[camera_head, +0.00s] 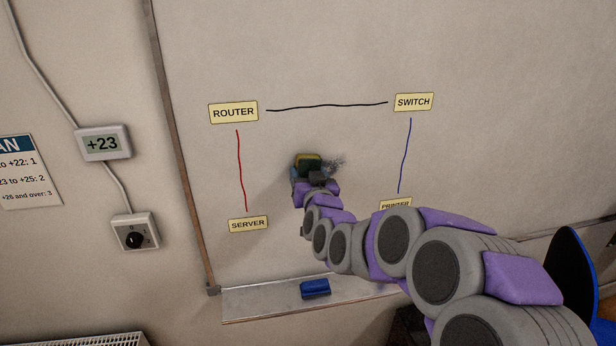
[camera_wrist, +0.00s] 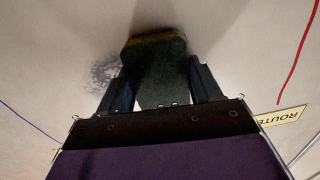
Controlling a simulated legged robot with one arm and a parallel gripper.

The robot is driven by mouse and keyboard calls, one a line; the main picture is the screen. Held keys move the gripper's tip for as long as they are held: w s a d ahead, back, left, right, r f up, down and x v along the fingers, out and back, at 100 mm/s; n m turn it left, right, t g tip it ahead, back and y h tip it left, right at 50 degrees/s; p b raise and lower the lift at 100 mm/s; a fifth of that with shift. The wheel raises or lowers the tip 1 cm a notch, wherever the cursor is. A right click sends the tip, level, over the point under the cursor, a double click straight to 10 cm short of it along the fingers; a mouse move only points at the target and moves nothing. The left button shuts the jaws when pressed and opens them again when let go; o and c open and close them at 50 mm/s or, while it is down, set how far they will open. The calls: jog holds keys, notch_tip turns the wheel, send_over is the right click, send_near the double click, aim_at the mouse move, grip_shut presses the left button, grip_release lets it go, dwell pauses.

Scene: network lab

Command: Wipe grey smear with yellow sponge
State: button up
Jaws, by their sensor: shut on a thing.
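The grey smear (camera_head: 336,161) is a dark, mottled patch on the whiteboard (camera_head: 300,135), between the drawn lines. It also shows in the wrist view (camera_wrist: 103,74), just left of the sponge. The yellow sponge (camera_head: 309,160), with a dark green side, is held against or very near the board at the smear's left edge. In the wrist view the sponge (camera_wrist: 158,72) sits between both fingers. My gripper (camera_head: 311,171) is shut on it. Whether the sponge touches the board is hard to tell. Part of the smear may be hidden behind the sponge.
Labels ROUTER (camera_head: 233,112), SWITCH (camera_head: 413,102), SERVER (camera_head: 248,224) and PRINTER (camera_head: 395,204) are joined by black, red and blue lines around the smear. A blue block (camera_head: 315,289) lies on the ledge (camera_head: 260,300) below. A display (camera_head: 103,143) and dial (camera_head: 135,234) are left.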

aim_at(345, 164)
jog(key=shift+d, duration=0.15)
jog(key=shift+w+d+b, duration=0.35)
jog(key=shift+d+b, duration=0.55)
jog(key=shift+d, duration=0.25)
jog(key=shift+w+d+b, duration=0.35)
jog(key=shift+d+b, duration=0.5)
jog(key=shift+d, duration=0.3)
jog(key=shift+w+d+b, duration=0.35)
jog(key=shift+d+b, duration=0.55)
jog(key=shift+d, duration=0.25)
jog(key=shift+w+d+f+b, duration=0.15)
jog(key=shift+d+b, duration=0.4)
jog(key=shift+d, duration=0.15)
jog(key=shift+w+d+b, duration=0.2)
jog(key=shift+d+b, duration=0.05)
jog(key=shift+d, duration=0.4)
jog(key=shift+w+d+b, duration=0.2)
jog(key=shift+d+b, duration=0.05)
jog(key=shift+d, duration=0.4)
jog(key=shift+a+r, duration=0.1)
jog(key=shift+r, duration=0.1)
